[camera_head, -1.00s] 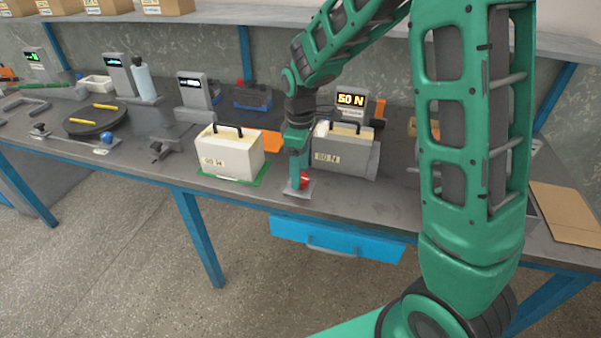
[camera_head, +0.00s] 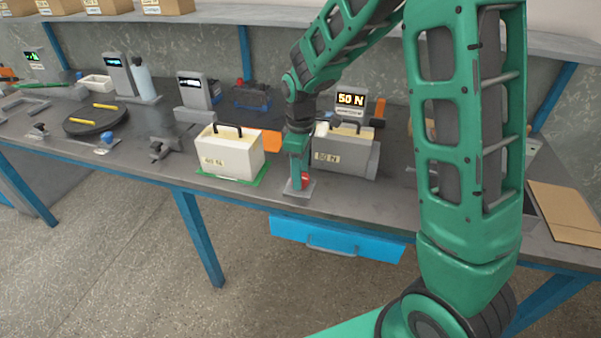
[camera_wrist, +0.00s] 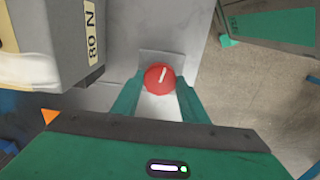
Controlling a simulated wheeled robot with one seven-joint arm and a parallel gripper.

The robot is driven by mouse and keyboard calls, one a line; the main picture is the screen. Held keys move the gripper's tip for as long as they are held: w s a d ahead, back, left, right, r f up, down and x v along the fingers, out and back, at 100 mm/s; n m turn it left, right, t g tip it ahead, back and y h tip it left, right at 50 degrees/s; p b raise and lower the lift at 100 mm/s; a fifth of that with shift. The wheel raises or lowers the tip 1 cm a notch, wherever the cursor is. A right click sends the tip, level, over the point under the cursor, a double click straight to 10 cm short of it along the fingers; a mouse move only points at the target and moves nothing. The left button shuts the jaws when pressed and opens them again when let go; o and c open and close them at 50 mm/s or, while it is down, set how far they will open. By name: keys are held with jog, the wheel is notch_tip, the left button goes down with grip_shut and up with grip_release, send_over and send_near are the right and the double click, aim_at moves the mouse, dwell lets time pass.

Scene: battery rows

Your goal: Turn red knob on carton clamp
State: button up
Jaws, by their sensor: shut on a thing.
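The red knob (camera_wrist: 163,70) is round with a white line on its top, which stands slightly tilted from upright in the wrist view. It sits on a small light plate (camera_head: 308,191) near the table's front edge, where the red knob (camera_head: 305,179) shows partly behind my gripper (camera_head: 297,184). In the wrist view, my gripper (camera_wrist: 157,90) points down with one finger on each side of the knob, shut on it. The grey clamp (camera_head: 365,160) stands just behind, labelled 80 N, with a cream carton partly visible in it. The display (camera_head: 351,99) behind it reads 50 N.
A cream box (camera_head: 228,155) with a black handle stands on a green mat left of my gripper. A blue drawer (camera_head: 337,240) hangs below the table edge. A flat cardboard piece (camera_head: 566,212) lies at the right. Several devices stand farther left.

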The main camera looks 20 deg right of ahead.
jog(key=m, duration=1)
jog(key=shift+w, duration=0.1)
jog(key=shift+m, duration=0.3)
dwell(0.4)
jog(key=o, duration=1.1)
notch_tip(320, 180, up, 11)
jog(key=shift+f, duration=0.15)
jog(key=shift+d, duration=0.1)
dwell(0.4)
